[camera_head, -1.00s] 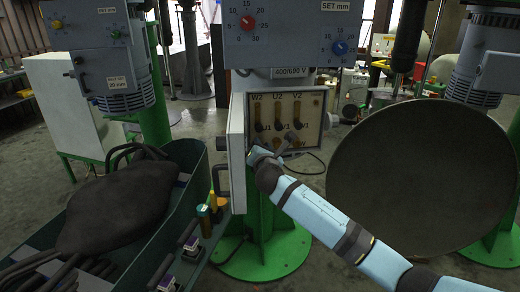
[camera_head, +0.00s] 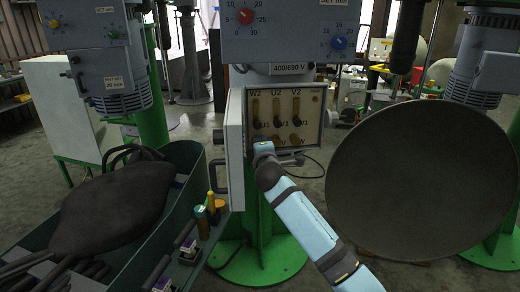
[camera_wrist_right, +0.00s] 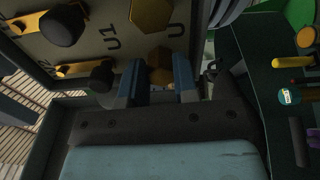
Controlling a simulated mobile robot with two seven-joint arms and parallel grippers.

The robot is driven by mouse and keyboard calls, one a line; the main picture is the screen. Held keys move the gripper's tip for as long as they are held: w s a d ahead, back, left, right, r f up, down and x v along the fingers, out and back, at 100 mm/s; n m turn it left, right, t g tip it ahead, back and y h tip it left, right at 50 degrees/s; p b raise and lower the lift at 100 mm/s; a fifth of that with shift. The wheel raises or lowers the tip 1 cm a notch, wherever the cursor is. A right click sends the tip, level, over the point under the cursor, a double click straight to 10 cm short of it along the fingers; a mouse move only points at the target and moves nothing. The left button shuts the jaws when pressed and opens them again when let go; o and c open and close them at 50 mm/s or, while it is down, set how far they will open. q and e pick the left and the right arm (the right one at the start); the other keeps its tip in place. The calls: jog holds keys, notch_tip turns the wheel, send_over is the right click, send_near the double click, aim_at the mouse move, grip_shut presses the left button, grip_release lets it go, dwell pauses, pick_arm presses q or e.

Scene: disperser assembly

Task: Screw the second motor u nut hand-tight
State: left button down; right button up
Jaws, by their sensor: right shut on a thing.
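The motor terminal box (camera_head: 318,118) stands open in the head view, with metal links, dark knobs and brass nuts under the letters W2, U2 and V2. My right gripper (camera_head: 263,146) reaches its lower left part. In the right wrist view the gripper (camera_wrist_right: 158,78) has its two blue-grey fingers on either side of a brass hex nut (camera_wrist_right: 159,60) and is shut on it. This nut sits at the panel, beside the printed U. How far it is screwed on cannot be seen. My left gripper is not in view.
The box's open door (camera_head: 236,150) hangs just left of my right gripper. A green tray (camera_head: 205,245) with a dark bag (camera_head: 110,212) and small tools (camera_head: 200,222) lies to the left. A large round dish (camera_head: 420,180) stands to the right.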

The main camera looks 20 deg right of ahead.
jog(key=shift+f+m+b, duration=0.15)
jog(key=shift+m+b, duration=0.55)
jog(key=shift+m, duration=2.1)
jog(key=o, duration=0.9)
